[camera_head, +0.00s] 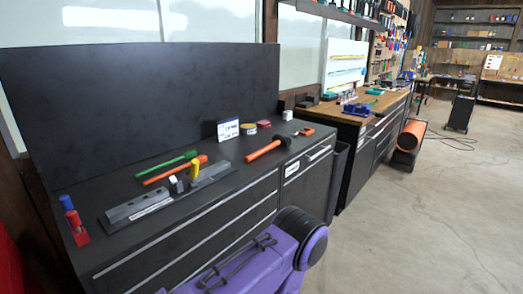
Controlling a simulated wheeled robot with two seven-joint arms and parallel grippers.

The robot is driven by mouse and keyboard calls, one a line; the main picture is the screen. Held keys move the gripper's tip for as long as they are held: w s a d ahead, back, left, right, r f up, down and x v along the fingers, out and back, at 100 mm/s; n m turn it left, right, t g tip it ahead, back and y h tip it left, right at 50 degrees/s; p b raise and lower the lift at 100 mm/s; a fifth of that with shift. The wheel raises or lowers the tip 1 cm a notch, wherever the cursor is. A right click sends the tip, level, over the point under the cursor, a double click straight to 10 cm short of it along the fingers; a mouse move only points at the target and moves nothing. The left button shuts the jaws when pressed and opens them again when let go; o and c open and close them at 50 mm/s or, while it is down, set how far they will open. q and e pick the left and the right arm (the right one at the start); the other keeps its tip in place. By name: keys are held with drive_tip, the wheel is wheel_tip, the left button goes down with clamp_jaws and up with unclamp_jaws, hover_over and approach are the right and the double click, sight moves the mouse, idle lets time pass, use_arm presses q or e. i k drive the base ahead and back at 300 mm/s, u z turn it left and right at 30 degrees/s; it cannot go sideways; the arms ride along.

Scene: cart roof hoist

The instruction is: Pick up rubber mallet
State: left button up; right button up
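The rubber mallet (264,150) lies on the black top of a workbench (230,178) in the head view. Its orange handle points to the lower left and its black head is at the right end. Nothing is seen touching it. Neither my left gripper nor my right gripper can be seen in this view.
A long grey tool (140,208), green (170,163) and orange (172,172) tools and red and blue items (72,217) lie left of the mallet. A small white box (228,129) stands behind it. A wood-topped bench (340,112) stands beyond; open floor lies right.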

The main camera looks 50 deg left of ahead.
sight(277, 139)
drive_tip(key=u, duration=1)
